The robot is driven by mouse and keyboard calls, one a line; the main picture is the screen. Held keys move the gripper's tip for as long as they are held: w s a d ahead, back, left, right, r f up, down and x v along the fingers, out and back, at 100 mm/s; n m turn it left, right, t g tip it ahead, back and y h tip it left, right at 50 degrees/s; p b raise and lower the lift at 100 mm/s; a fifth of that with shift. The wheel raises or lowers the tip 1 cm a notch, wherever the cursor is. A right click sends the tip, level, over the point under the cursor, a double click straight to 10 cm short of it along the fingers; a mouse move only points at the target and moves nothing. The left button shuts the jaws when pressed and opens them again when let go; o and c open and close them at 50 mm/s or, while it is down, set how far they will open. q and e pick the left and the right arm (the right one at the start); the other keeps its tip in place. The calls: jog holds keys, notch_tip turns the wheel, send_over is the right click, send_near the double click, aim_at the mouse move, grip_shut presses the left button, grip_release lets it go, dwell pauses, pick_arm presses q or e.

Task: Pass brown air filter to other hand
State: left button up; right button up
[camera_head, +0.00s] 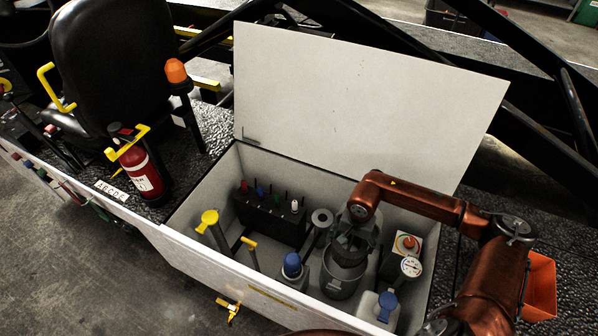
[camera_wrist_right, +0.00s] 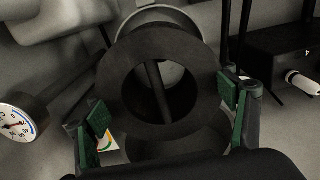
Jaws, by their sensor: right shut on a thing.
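The brown air filter (camera_wrist_right: 116,82) shows in the right wrist view as a very dark, thick ring with a hollow middle and a thin rod across its opening. My right gripper (camera_wrist_right: 166,118) has its green-padded fingers on either side of the ring and is shut on it. In the head view my right gripper (camera_head: 352,240) points down into the white box, just above a grey round canister (camera_head: 340,285). The filter is hard to tell from the dark gripper there. My left gripper is not in view.
The open box (camera_head: 200,187) has its lid (camera_head: 350,105) raised behind. Inside are a black block with coloured knobs (camera_head: 268,215), blue-capped containers (camera_head: 292,266), a yellow-handled part (camera_head: 209,218) and a gauge (camera_head: 411,267). A fire extinguisher (camera_head: 140,170) stands left, an orange bin (camera_head: 540,285) right.

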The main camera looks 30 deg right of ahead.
notch_tip(320, 180, up, 14)
jog(key=p, duration=0.5)
jog(key=s+a+r+n+p, duration=0.1)
jog(key=a+r+n, duration=0.2)
jog(key=a+n, duration=0.35)
jog(key=s+a+r+n+p, duration=0.15)
jog(key=a+n, duration=0.25)
jog(key=a, duration=0.6)
jog(key=w+a+r+n, duration=0.5)
jog(key=a+r+n, duration=0.2)
jog(key=a+r, duration=0.6)
jog(key=w+a+f+n, duration=0.4)
jog(key=w+a+f, duration=0.1)
jog(key=a+f, duration=0.1)
jog(key=s+d+r+m, duration=0.7)
jog(key=d+r+m, duration=0.15)
jog(key=r, duration=0.25)
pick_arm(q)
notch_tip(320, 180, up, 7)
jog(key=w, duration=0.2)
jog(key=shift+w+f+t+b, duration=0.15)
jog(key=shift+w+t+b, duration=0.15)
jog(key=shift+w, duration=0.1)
pick_arm(e)
jog(key=w+a+m, duration=0.3)
jog(key=w+a, duration=0.6)
jog(key=a, duration=0.1)
jog(key=shift+w+a+f+m, duration=0.2)
jog(key=shift+a+m, duration=0.1)
jog(key=shift+m, duration=0.1)
